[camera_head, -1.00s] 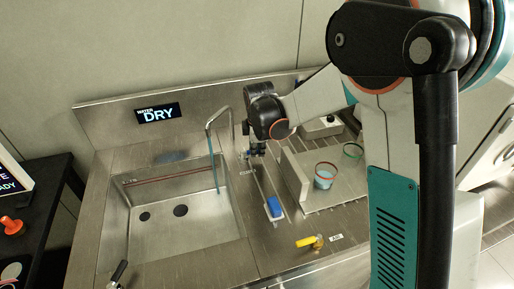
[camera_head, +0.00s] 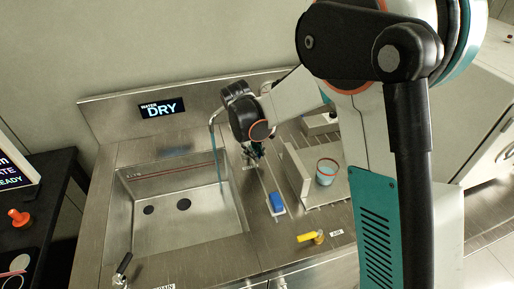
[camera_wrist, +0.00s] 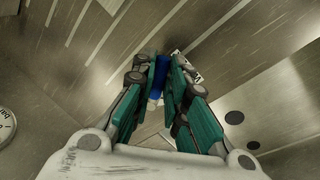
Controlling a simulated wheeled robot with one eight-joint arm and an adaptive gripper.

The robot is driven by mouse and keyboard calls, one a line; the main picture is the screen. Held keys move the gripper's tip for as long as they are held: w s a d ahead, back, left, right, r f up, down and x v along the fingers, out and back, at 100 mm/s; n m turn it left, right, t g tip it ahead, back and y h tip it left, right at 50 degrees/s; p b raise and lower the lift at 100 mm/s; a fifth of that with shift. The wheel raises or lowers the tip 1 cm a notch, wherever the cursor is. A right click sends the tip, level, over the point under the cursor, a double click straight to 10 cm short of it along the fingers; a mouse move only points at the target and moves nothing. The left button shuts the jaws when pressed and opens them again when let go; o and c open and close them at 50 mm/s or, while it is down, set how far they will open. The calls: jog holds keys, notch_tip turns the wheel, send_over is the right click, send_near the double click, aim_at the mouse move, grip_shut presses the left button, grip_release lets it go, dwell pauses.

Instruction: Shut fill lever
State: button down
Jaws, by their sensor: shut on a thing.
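My gripper (camera_head: 256,154) is at the back of the steel counter, just right of the sink tap. In the wrist view my gripper (camera_wrist: 168,72) is shut on a blue handle, which appears to be the fill lever (camera_wrist: 161,66). The fingers hide much of it, and its angle cannot be told. A white label with dark letters, partly covered, lies beside the fingertips. In the head view my wrist and fingers hide most of the lever.
The sink (camera_head: 180,235) is left of my gripper, with the thin tap (camera_head: 215,140) close by. A blue block (camera_head: 276,203) and a yellow lever (camera_head: 311,237) are nearer. A cup (camera_head: 326,173) stands right. The display (camera_head: 161,107) reads "WATER DRY".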

jog(key=m, duration=0.1)
jog(key=a+m, duration=0.1)
jog(key=m, duration=0.1)
jog(key=shift+s+a+m+g+h, duration=0.2)
jog(key=shift+s+m+g+h, duration=0.1)
jog(key=shift+g, duration=0.1)
jog(key=shift+s+a+m+g+p, duration=0.1)
jog(key=shift+a+m+g+p, duration=0.35)
jog(key=shift+m, duration=0.85)
jog(key=shift+a, duration=0.1)
jog(key=c, duration=1.6)
grip_release()
jog(key=shift+r, duration=0.15)
jog(key=v, duration=1.1)
jog(key=shift+s+a+r, duration=0.1)
jog(key=shift+a+r, duration=0.1)
jog(key=shift+r, duration=0.1)
